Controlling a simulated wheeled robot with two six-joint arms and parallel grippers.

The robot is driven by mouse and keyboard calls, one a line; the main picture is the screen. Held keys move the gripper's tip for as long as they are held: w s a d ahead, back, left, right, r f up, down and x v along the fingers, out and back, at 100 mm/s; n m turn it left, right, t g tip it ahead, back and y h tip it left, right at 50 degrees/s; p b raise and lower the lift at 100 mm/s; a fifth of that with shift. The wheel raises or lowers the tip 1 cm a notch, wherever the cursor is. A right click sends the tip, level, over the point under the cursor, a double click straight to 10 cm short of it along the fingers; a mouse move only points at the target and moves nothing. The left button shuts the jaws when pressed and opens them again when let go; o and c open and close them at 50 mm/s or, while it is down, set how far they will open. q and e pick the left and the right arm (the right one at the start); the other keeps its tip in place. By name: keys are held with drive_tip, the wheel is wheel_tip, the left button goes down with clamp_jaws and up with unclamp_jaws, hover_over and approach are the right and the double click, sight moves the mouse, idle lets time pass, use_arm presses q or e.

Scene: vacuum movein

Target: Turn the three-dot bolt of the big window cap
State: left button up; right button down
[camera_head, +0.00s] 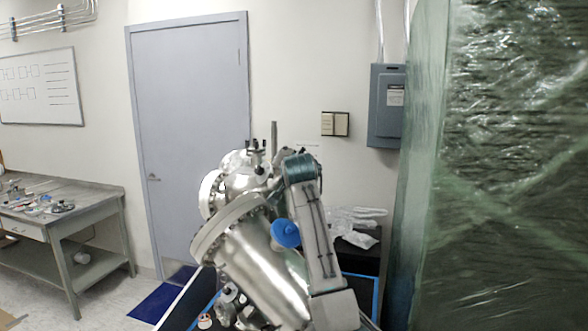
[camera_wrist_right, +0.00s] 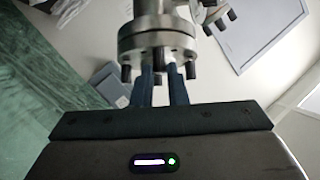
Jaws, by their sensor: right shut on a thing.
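The steel vacuum chamber (camera_head: 262,262) stands in the middle of the head view, with large round flanges on its left side. My right arm comes up in front of it and hides part of it. In the right wrist view a round steel flange (camera_wrist_right: 158,43) has several dark bolts around its rim. I cannot make out dots on any bolt or tell which flange is the big window cap. My left gripper is not in view.
A blue disc (camera_head: 285,233) shows beside my right arm. A dark-topped stand (camera_head: 362,260) with clear plastic wrap (camera_head: 357,222) is behind. A green wrapped mass (camera_head: 500,170) fills the right side. A workbench (camera_head: 75,208) stands at the left, with open floor between.

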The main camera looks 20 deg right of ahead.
drive_tip(key=shift+w+a+r+m+g+h, duration=0.1)
drive_tip(key=shift+m+g+h, duration=0.4)
drive_tip(key=shift+m, duration=0.35)
drive_tip(key=shift+a+m+g+h, duration=0.1)
drive_tip(key=shift+m+g+h, duration=0.35)
drive_tip(key=shift+m, duration=0.4)
drive_tip(key=c, duration=1.4)
unclamp_jaws()
drive_tip(key=shift+c, duration=0.2)
drive_tip(key=b+v, duration=0.6)
drive_tip(key=v, duration=0.5)
